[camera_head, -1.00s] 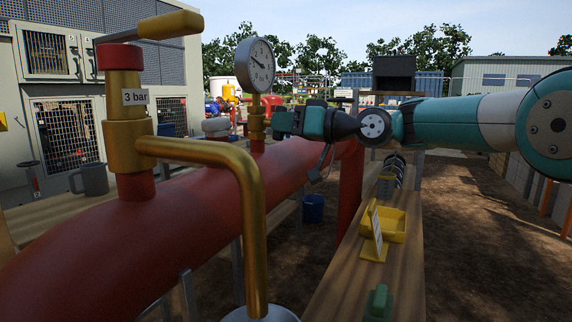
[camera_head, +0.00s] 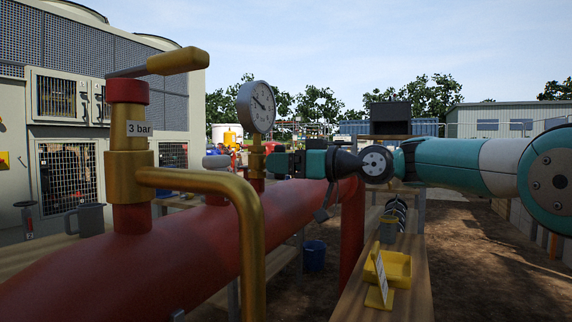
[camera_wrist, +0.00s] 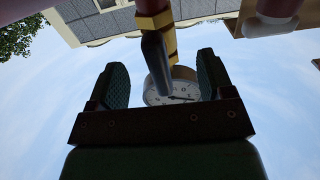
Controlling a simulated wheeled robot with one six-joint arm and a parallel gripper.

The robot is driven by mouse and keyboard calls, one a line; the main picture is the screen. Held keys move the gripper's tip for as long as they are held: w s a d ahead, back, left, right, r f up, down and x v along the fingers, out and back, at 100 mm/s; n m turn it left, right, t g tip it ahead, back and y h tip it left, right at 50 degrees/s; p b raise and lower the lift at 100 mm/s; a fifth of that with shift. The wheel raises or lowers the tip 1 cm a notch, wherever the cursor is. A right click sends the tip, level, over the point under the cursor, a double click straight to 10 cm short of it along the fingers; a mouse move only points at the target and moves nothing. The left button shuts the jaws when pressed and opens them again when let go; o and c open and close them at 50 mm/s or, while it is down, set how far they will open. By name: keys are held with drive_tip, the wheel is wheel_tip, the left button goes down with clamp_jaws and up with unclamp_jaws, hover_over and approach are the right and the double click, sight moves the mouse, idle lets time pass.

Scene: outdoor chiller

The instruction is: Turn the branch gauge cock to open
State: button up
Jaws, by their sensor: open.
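The branch gauge cock (camera_head: 257,158) is a brass fitting on a short stub of the red pipe (camera_head: 230,235). The round white gauge (camera_head: 262,106) stands on top of it. In the wrist view, the brass cock body (camera_wrist: 158,22) is at the top, and a dark grey lever (camera_wrist: 157,62) runs from it toward the gauge dial (camera_wrist: 165,98). My gripper (camera_head: 270,163) is beside the cock, to its right in the head view. In the wrist view, my gripper (camera_wrist: 161,68) is open, with the lever between its fingers in the picture; I see no contact. The lever is indistinct in the head view.
A large brass valve (camera_head: 130,165) with a yellow handle, a "3 bar" tag and a bent outlet pipe (camera_head: 250,230) stands close at left. A wooden bench (camera_head: 410,260) at right holds a yellow tray (camera_head: 395,268). A grey mug (camera_head: 86,219) stands at far left.

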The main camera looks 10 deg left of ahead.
drive_tip(key=b+v, duration=0.3)
drive_tip(key=v, duration=0.3)
drive_tip(key=shift+d+b, duration=0.3)
drive_tip(key=shift+d, duration=0.05)
drive_tip(key=shift+s+d, duration=0.1)
